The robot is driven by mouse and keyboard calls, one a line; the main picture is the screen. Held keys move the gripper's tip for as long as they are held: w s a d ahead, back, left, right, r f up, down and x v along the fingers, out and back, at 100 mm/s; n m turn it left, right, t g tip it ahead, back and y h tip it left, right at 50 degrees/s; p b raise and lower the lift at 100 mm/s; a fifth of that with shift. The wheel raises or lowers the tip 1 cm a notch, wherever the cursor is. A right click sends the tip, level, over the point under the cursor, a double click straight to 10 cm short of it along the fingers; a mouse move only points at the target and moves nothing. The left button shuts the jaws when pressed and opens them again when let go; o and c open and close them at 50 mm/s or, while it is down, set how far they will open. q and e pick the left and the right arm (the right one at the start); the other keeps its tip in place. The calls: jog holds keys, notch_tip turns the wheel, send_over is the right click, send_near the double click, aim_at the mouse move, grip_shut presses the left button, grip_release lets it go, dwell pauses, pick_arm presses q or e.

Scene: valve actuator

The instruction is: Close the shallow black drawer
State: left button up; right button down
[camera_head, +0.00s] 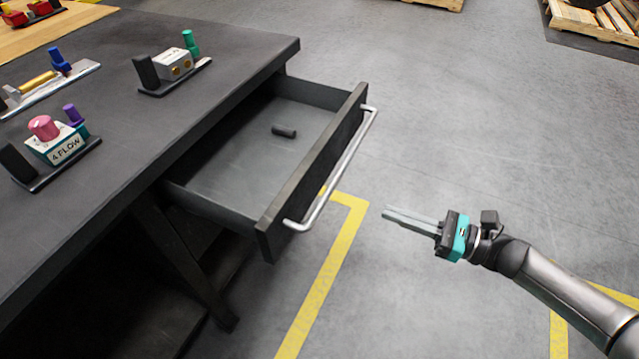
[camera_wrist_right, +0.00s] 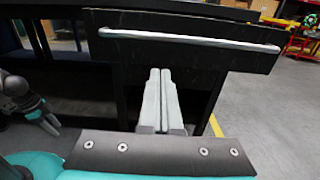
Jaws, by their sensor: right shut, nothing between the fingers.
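The shallow black drawer (camera_head: 250,150) stands pulled out from under the dark table in the head view. Its front (camera_head: 318,172) carries a silver bar handle (camera_head: 345,165). In the right wrist view the drawer front (camera_wrist_right: 195,52) and handle (camera_wrist_right: 190,40) cross the top. My right gripper (camera_head: 388,212) is shut and empty, to the right of the handle and apart from it. Its fingers (camera_wrist_right: 158,75) point toward the drawer in the wrist view. My left gripper (camera_wrist_right: 48,122) seems to show at the left edge of the wrist view; its jaws are unclear.
A small dark block (camera_head: 284,131) lies inside the drawer. The table top (camera_head: 130,100) bears several valve fixtures, one labelled 4 FLOW (camera_head: 60,145). Yellow floor lines (camera_head: 325,275) run below the drawer. The floor to the right of the drawer is clear around my arm.

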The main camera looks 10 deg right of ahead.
jog(key=b, duration=0.1)
send_near(314, 186)
jog(key=x, duration=0.5)
jog(key=shift+w+a, duration=0.1)
jog(key=shift+w, duration=0.05)
pick_arm(q)
jog(key=shift+w+d+r+b, duration=0.3)
jog(key=shift+w+d+r, duration=0.6)
jog(key=shift+w+r, duration=0.25)
pick_arm(e)
jog(key=shift+w+a+f, duration=0.1)
jog(key=shift+w+a, duration=0.3)
jog(key=shift+a, duration=0.25)
pick_arm(q)
jog(key=shift+s, duration=0.1)
